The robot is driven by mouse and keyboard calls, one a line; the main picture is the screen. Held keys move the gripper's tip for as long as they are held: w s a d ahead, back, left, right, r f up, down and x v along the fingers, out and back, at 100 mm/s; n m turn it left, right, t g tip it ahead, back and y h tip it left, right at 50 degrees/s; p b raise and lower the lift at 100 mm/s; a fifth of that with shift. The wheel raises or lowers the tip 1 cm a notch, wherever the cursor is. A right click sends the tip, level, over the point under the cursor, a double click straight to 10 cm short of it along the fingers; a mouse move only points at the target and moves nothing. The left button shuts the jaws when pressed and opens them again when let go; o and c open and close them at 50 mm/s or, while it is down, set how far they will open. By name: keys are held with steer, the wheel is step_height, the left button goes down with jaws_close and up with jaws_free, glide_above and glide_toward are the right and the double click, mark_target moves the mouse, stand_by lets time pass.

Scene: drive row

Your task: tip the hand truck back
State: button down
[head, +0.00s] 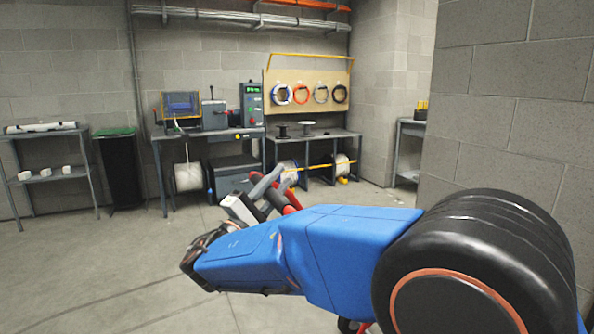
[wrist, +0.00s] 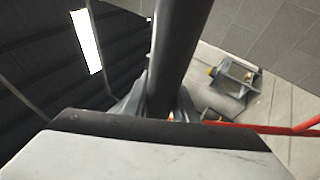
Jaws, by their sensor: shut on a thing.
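The hand truck is mostly hidden behind my blue arm in the head view; a short length of its red frame (head: 291,195) shows just above the arm. In the wrist view its dark grey handle bar (wrist: 180,45) runs up from between my fingers, and a red rail (wrist: 270,129) extends to the right. My gripper (wrist: 160,103) is shut around the bar, with a finger on each side. In the head view my gripper (head: 262,187) is small and partly hidden past the end of the arm.
A workbench (head: 208,134) with machines stands at the back wall, beside a lower bench with cable reels (head: 318,137). A shelf (head: 45,175) and dark bin (head: 119,170) are at left. A block wall (head: 510,110) closes the right. The left floor (head: 90,270) is clear.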

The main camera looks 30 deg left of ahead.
steer(key=shift+s+a+f, duration=0.3)
steer(key=shift+s+a, duration=0.1)
steer(key=shift+s, duration=0.1)
steer(key=c, duration=1.5)
jaws_free()
steer(key=shift+f, duration=0.1)
steer(key=shift+o, duration=0.2)
steer(key=v, duration=1.7)
steer(key=shift+f, duration=0.15)
steer(key=shift+s, duration=0.1)
